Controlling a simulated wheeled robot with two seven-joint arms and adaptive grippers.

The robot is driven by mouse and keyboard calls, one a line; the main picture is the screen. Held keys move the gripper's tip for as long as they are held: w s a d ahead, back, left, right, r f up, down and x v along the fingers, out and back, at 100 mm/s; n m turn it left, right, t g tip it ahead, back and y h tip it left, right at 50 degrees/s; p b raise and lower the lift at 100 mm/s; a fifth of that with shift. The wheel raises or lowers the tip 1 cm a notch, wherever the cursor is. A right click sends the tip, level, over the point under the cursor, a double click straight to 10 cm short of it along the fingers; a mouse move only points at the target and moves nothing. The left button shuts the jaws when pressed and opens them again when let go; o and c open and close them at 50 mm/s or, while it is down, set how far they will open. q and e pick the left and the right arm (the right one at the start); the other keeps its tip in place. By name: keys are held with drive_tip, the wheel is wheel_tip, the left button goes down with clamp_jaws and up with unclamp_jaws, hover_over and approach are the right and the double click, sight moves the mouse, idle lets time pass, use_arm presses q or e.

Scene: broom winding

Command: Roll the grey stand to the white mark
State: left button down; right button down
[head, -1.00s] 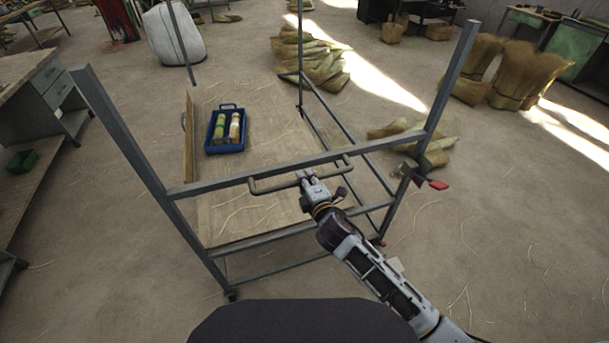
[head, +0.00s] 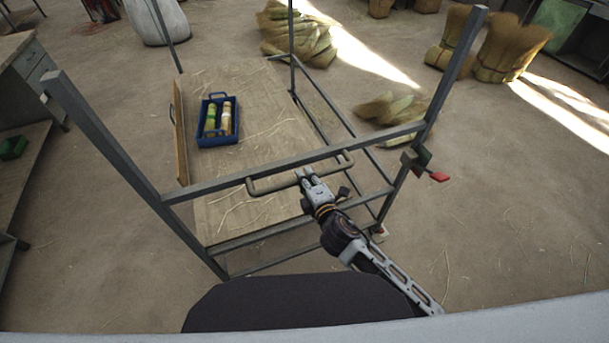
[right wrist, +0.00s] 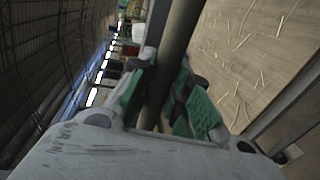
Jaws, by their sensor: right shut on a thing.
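The grey stand (head: 110,145) is a metal frame with tall posts and a wooden shelf, standing in front of me in the head view. A bent handle bar (head: 270,187) runs along its near side. My right gripper (head: 309,174) is shut on this handle near its right part. In the right wrist view the green-padded fingers (right wrist: 165,95) are around the dark bar (right wrist: 178,45). A blue tray (head: 219,140) with two bottle-like items sits on the shelf. The white mark cannot be made out. My left gripper is not in view.
Straw bundles (head: 295,35) lie behind the stand, and more (head: 392,108) lie close to its right side. Broom bundles (head: 490,50) stand at the back right. A workbench (head: 22,150) is at the left. Floor at the right is mostly clear.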

drive_tip(key=shift+f, duration=0.1)
drive_tip(key=c, duration=1.3)
unclamp_jaws()
drive_tip(key=shift+w, duration=0.1)
drive_tip(key=shift+v, duration=6)
